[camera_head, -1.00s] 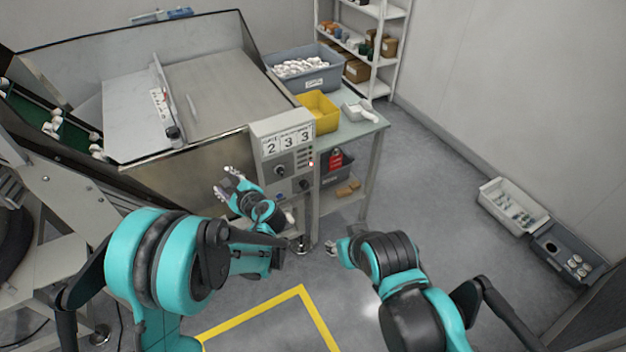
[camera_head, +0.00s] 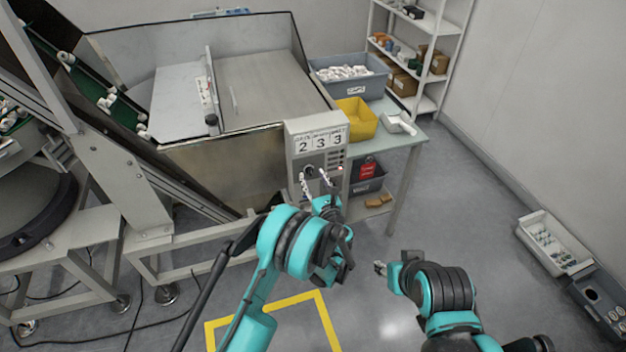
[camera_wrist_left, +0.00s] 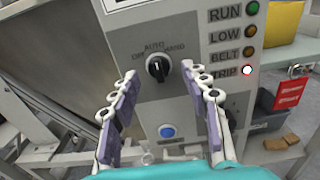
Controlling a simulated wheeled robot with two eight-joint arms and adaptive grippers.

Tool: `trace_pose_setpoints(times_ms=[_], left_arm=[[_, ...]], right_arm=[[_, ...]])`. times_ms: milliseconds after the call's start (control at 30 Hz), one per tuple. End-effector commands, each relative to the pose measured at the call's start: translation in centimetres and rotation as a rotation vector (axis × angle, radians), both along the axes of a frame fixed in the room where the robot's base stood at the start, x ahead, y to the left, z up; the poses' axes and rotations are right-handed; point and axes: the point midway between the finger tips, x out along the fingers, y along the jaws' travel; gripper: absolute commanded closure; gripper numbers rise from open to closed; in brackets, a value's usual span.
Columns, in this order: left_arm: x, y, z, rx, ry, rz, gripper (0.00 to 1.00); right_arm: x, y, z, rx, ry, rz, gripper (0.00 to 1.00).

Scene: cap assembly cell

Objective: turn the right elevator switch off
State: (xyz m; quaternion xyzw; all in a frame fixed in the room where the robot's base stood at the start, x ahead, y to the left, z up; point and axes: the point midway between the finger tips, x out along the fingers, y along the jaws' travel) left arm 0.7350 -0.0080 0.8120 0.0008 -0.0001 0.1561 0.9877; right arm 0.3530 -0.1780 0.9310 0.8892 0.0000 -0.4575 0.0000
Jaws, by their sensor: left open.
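The elevator control box (camera_head: 300,143) stands at the right end of the hopper and shows 2 3 3 on its front. Its black rotary switch (camera_wrist_left: 157,68), marked OFF, AUTO and HAND, has its pointer roughly upright, near AUTO. A blue button (camera_wrist_left: 167,131) sits below it. My left gripper (camera_head: 316,180) is open and empty in front of the panel. In the left wrist view its two fingers (camera_wrist_left: 168,105) lie either side of and below the knob, apart from it. My right gripper (camera_head: 380,268) hangs low over the floor; its finger opening is too small to tell.
Beside the switch are RUN, LOW, BELT and TRIP lamps; the TRIP lamp (camera_wrist_left: 247,70) glows. A table (camera_head: 408,136) right of the box bears a yellow bin (camera_head: 357,120) and a grey crate (camera_head: 345,88). Floor to the right is clear up to white and grey trays.

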Motion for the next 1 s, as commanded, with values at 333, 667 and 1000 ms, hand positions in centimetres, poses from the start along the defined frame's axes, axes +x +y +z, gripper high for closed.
trace_pose_setpoints(times_ms=[333,667,1000], left_arm=[[0.89,0.34,0.08,-0.001,0.000,0.001,0.54],[0.88,0.33,0.08,-0.001,0.001,0.001,1.00],[0.88,0.32,0.07,-0.065,-0.020,0.001,1.00]], right_arm=[[0.00,0.00,-0.23,0.000,0.000,0.000,0.60],[0.00,0.00,-0.23,0.000,0.000,0.000,0.60],[0.00,0.00,-0.23,0.000,0.000,0.000,0.60]])
